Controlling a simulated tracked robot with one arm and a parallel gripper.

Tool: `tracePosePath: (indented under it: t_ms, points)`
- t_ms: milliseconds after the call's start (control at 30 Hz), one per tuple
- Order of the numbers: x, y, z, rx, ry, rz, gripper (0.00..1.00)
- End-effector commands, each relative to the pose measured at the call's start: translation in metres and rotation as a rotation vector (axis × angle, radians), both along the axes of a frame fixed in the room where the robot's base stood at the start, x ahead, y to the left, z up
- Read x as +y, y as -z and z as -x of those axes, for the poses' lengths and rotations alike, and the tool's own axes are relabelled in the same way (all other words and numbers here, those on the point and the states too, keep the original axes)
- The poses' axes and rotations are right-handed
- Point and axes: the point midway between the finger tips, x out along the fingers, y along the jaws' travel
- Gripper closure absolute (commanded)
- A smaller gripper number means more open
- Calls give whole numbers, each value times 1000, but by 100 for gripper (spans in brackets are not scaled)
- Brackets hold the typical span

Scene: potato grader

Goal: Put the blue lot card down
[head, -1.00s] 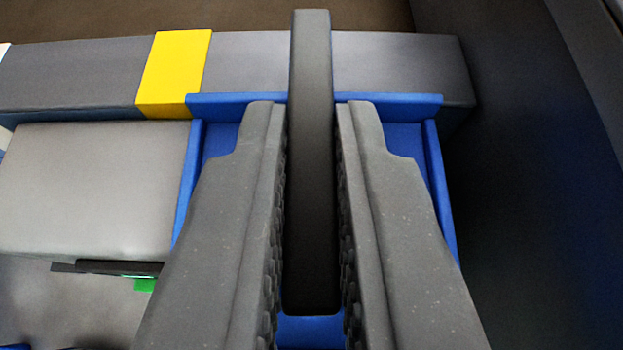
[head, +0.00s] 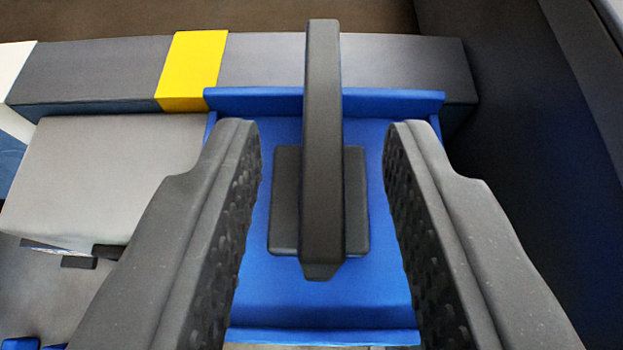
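The blue lot card seems to be the blue panel (head: 275,305) with raised rims, below and between my fingers. A dark upright fin (head: 322,150) on a dark square base (head: 356,210) stands at its middle. I cannot tell whether the fin and base are fixed to the blue panel. My gripper (head: 320,130) is open, one finger on each side of the fin, with a clear gap on both sides. The fingers cover parts of the panel's left and right edges. What lies under the panel is hidden.
A long grey bar (head: 395,65) with a yellow block (head: 191,70) runs behind the blue panel. A light grey box (head: 110,175) stands close on the left. A dark wall (head: 480,120) rises on the right. Small dark and blue pieces lie at the lower left.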

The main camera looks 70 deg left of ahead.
Motion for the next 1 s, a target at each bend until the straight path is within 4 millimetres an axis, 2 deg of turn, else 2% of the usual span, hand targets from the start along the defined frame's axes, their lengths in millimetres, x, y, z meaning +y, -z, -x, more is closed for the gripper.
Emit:
tracePosePath:
  t_ms: [300, 500, 700, 1000]
  points:
    - [-52, -30, 19, -3, 6, 2, 68]
    - [-75, -42, 30, 0, 4, 1, 68]
    - [-86, -47, 34, 0, 4, 1, 68]
    - [-87, -52, 31, -14, 12, 1, 68]
